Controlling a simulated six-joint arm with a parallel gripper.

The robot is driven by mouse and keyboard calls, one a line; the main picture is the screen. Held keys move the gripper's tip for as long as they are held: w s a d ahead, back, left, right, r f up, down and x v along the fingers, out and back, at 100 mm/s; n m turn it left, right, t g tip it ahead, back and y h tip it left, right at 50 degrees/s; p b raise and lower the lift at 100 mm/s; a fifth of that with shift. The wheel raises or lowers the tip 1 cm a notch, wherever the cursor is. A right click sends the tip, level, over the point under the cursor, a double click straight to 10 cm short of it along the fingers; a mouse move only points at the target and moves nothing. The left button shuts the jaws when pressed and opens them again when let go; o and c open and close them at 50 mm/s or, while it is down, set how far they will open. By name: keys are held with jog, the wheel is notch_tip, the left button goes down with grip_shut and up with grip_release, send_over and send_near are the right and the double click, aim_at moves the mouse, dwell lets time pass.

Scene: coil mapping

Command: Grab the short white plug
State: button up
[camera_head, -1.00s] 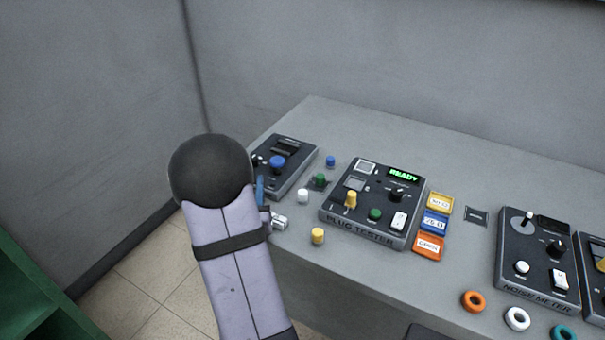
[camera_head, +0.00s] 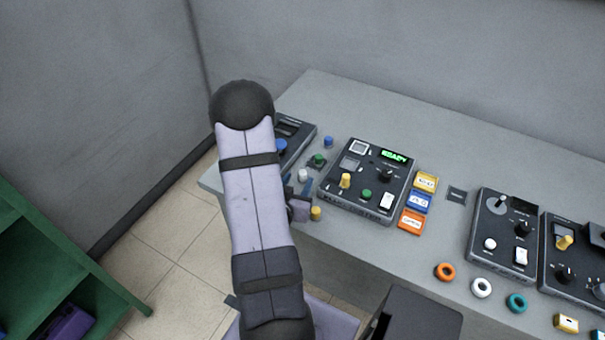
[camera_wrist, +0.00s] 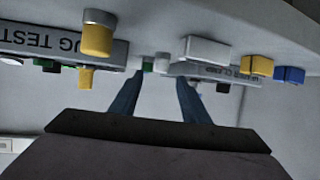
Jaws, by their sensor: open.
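The short white plug (camera_head: 303,175) stands upright on the grey bench, left of the plug tester (camera_head: 367,180). A green plug (camera_head: 319,160) stands just behind it. My gripper (camera_head: 299,186) is open and empty, at the front of the plug and partly hidden by my arm. In the upside-down wrist view, the small white plug (camera_wrist: 162,62) shows beyond the gap between my blue fingers (camera_wrist: 160,77), beside the green plug (camera_wrist: 147,66). A larger white piece (camera_wrist: 207,50) lies nearer, by the right finger; the head view now hides it.
A yellow plug (camera_head: 316,213) stands close on the right of my gripper and also shows in the wrist view (camera_wrist: 97,40). A blue plug (camera_head: 328,141) stands behind. A dark device (camera_head: 298,137) is at the left, partly covered by my arm. Orange, white and teal rings lie at right.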

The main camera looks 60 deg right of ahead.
aim_at(302, 174)
jog(key=shift+b+x, duration=0.4)
jog(key=shift+x, duration=0.55)
jog(key=shift+w+d+f+p, duration=0.2)
jog(key=shift+d+p, duration=0.25)
jog(key=shift+d, duration=0.25)
jog(key=shift+p+x, duration=0.5)
jog(key=shift+x, duration=1.4)
jog(key=shift+a, duration=0.1)
jog(key=shift+c, duration=0.7)
grip_shut()
